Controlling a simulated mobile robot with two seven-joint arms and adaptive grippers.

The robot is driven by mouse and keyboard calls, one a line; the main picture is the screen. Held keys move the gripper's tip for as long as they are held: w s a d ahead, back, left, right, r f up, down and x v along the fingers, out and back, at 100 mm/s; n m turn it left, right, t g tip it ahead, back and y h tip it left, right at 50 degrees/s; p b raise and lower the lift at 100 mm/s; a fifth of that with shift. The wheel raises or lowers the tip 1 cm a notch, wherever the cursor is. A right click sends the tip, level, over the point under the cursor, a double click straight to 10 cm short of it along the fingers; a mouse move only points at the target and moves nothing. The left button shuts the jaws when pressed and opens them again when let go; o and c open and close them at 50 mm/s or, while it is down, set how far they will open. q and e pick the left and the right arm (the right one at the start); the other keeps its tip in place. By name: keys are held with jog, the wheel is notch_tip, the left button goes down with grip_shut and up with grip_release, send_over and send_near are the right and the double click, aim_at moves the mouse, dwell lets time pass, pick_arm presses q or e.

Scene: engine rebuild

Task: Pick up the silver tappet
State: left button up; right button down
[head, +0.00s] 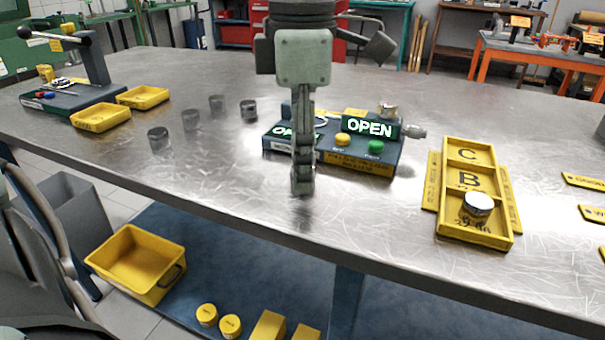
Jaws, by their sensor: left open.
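A short round tappet with a bright silver top and a dark lower edge (478,205) sits in the front part of the yellow lettered tray (508,225), right of centre. Several dark grey metal cylinders (158,139) stand in the left middle of the table. My left gripper (302,188) hangs pointing down at the picture's centre, seen edge-on, in front of the blue device. It is open, holds nothing visible, and is well left of the silver-topped tappet. My right gripper is not in view.
A blue device (360,165) with lit OPEN signs and yellow and green buttons stands partly behind my left gripper. A metal part (388,109) sits on it. Shallow yellow trays (100,117) and a lever stand are far left. Bare table (400,225) lies between gripper and lettered tray.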

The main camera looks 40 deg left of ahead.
pick_arm(q)
jog(key=shift+f, duration=0.35)
jog(key=shift+c, duration=0.3)
jog(key=c, duration=1.1)
jog(key=shift+r, duration=0.15)
